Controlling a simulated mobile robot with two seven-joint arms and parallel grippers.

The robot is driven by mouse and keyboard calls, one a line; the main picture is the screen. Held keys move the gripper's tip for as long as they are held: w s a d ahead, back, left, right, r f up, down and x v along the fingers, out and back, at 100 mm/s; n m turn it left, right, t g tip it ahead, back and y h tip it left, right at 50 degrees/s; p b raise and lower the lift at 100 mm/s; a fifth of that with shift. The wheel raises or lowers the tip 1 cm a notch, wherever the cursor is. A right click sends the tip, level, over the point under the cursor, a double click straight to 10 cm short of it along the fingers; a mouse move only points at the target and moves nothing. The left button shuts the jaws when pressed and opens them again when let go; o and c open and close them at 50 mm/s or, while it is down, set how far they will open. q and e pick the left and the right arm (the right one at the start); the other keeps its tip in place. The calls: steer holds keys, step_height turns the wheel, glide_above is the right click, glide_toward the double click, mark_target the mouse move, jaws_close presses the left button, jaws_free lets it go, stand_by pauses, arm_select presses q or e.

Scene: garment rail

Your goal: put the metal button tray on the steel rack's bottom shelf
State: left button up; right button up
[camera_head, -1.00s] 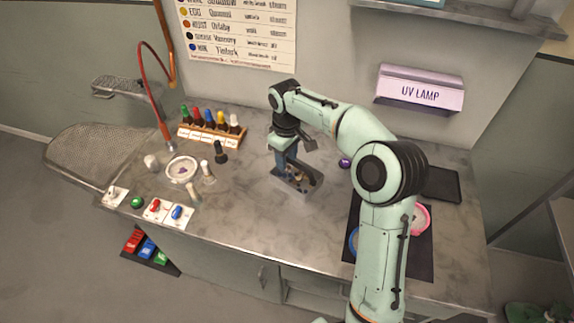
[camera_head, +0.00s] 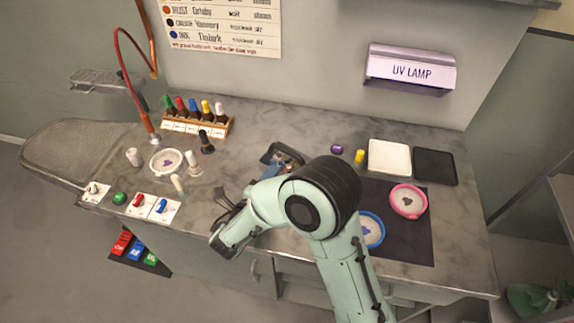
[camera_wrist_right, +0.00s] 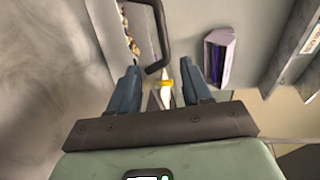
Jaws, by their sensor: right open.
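The metal button tray (camera_head: 268,154) lies on the worktop in the head view, dark-edged and partly hidden by my right arm. In the right wrist view, the tray (camera_wrist_right: 143,30) shows at the top with small buttons inside and a dark handle. My right gripper (camera_wrist_right: 161,80) is open, its fingers apart with no held thing visible between them. My left gripper is not in view.
A UV lamp (camera_head: 410,70) is on the wall. A white tray (camera_head: 389,158), a black tray (camera_head: 435,166), a pink ring dish (camera_head: 408,201) and a blue ring dish (camera_head: 371,230) occupy the right worktop. Bottles and switches fill the left. A green object (camera_head: 530,299) is low at right.

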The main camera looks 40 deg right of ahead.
mark_target(291, 156)
steer(key=x, duration=0.7)
steer(key=shift+w+d, duration=0.1)
steer(key=shift+d, duration=0.25)
steer(key=x, duration=0.4)
steer(key=shift+s+d+r, duration=0.2)
steer(key=shift+s+d, duration=0.05)
steer(key=shift+d, duration=0.05)
steer(key=shift+w+d+f+p, duration=0.1)
steer(key=shift+w+d+p, duration=0.2)
steer(key=shift+d, duration=0.1)
jaws_close()
